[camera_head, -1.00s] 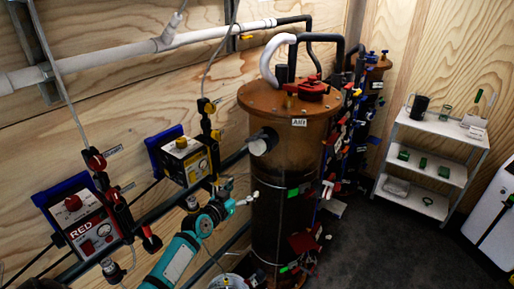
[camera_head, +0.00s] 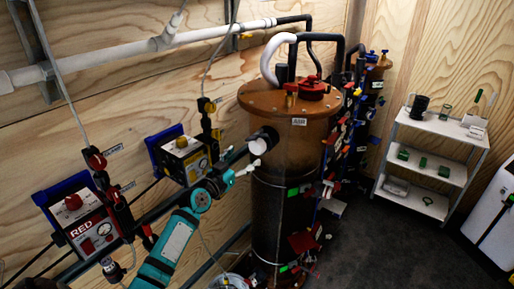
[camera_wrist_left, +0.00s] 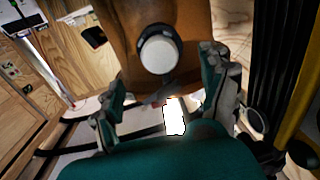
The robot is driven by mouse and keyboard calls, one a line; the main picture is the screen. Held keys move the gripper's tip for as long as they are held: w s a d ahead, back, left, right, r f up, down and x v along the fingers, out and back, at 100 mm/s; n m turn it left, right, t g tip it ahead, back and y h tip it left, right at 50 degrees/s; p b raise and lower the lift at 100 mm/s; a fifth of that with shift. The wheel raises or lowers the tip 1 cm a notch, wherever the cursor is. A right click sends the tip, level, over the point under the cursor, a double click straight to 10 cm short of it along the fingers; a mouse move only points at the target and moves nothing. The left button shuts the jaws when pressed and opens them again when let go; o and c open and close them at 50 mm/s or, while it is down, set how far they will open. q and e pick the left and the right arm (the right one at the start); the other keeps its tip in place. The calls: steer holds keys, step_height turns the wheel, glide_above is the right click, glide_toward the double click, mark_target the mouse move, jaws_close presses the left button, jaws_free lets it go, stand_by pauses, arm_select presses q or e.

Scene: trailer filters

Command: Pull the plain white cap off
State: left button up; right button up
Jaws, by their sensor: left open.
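The plain white cap (camera_head: 258,146) sits on a short dark side pipe of the brown filter tank (camera_head: 300,158). In the left wrist view the cap (camera_wrist_left: 160,54) faces me as a round pale disc with a dark rim, on the tank's brown wall (camera_wrist_left: 190,20). My left gripper (camera_head: 243,172) is just below and left of the cap in the head view. In the wrist view its teal fingers (camera_wrist_left: 160,100) are spread wide, with the cap beyond and between them, and nothing is held. My right gripper is not in view.
A red-labelled box (camera_head: 90,232) and a yellow-fronted box (camera_head: 186,158) hang on the wooden wall at left. A black horizontal pipe runs behind my arm. Red and blue valves (camera_head: 338,150) crowd the tank's right side. A white shelf rack (camera_head: 432,165) stands at right beyond open dark floor.

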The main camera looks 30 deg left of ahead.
mark_target(255, 149)
arm_select(q)
steer(key=w+b, duration=0.2)
steer(key=w, duration=0.5)
steer(key=shift+f+b, duration=0.15)
steer(key=shift+b, duration=0.25)
steer(key=shift+w, duration=0.45)
steer(key=shift+b, duration=0.5)
steer(key=c, duration=1.6)
steer(key=shift+s, duration=0.2)
steer(key=shift+s+r+p, duration=0.2)
steer(key=shift+s+p, duration=0.55)
steer(key=shift+s, duration=0.5)
steer(key=shift+s+p, duration=0.55)
steer(key=shift+s, duration=1.05)
